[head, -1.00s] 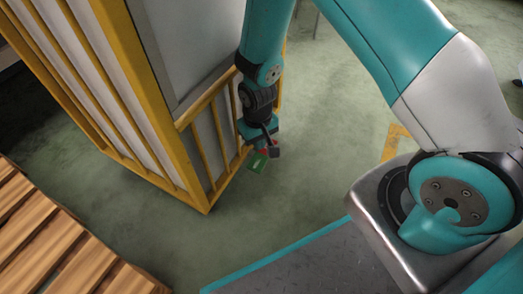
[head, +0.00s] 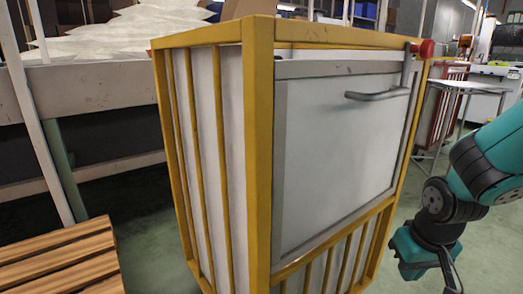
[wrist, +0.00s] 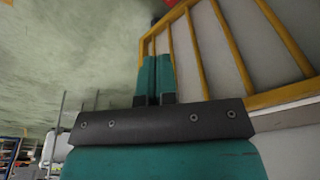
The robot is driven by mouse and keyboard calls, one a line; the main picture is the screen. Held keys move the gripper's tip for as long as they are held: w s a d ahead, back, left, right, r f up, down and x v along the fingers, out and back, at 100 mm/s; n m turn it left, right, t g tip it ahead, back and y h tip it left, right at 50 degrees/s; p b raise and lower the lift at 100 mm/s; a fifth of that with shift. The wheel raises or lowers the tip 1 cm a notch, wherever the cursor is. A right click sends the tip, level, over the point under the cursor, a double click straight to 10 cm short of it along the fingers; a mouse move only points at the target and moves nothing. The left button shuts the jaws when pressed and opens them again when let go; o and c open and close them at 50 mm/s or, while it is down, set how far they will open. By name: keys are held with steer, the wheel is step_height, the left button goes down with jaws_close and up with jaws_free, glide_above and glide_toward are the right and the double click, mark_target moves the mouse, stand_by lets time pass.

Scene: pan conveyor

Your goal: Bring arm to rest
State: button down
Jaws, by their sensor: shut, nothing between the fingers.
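My gripper (wrist: 154,75) shows in the wrist view with its two teal fingers side by side and together, nothing between them. Its tips point toward the green floor and the base of a yellow railing (wrist: 235,55); whether they touch it I cannot tell, but no contact shows.
The cabinet has a grey handle (head: 378,94) and a red knob (head: 422,48). A slatted wooden pallet (head: 62,262) lies at lower left, with a grey bench-like structure (head: 95,90) behind. A metal-legged table (head: 468,88) stands at the far right. Some green floor is bare.

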steer(key=s+a+r+n+g+y+p, duration=0.15)
steer(key=s+a+r+p, duration=0.35)
steer(key=r, duration=0.5)
steer(key=s+a+r+n+y+p, duration=0.1)
steer(key=s+a+r+n+p, duration=0.3)
steer(key=r+p, duration=0.45)
steer(key=s+a+r+n+g+y+p, duration=0.15)
steer(key=s+a+r+p, duration=0.35)
steer(key=r, duration=0.7)
step_height(320, 180, up, 33)
steer(key=d+t+p, duration=0.1)
steer(key=p, duration=3.2)
steer(key=shift+s+d+r, duration=0.15)
steer(key=shift+s, duration=0.1)
